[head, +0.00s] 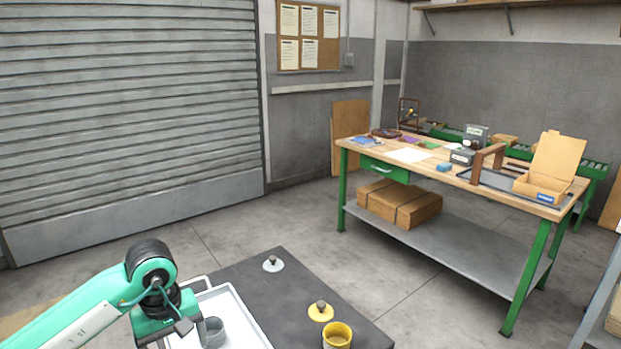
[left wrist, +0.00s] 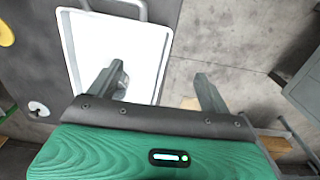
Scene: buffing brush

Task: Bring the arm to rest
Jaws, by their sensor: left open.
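My left arm comes in from the left in the head view. Its gripper (head: 178,328) is low over the white tray (head: 243,318), beside a grey cup (head: 215,333). In the left wrist view the two fingers of the gripper (left wrist: 160,82) are spread wide with nothing between them, above and past the edge of the white tray (left wrist: 141,62). The grey cup is mostly hidden behind one finger there. My right gripper is not in view.
A dark tabletop (head: 235,276) holds a white knobbed disc (head: 273,265), a yellow knobbed disc (head: 321,313) and a yellow cup (head: 338,337). A green-legged workbench (head: 408,156) with several items stands farther right. Open floor (head: 325,240) lies between.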

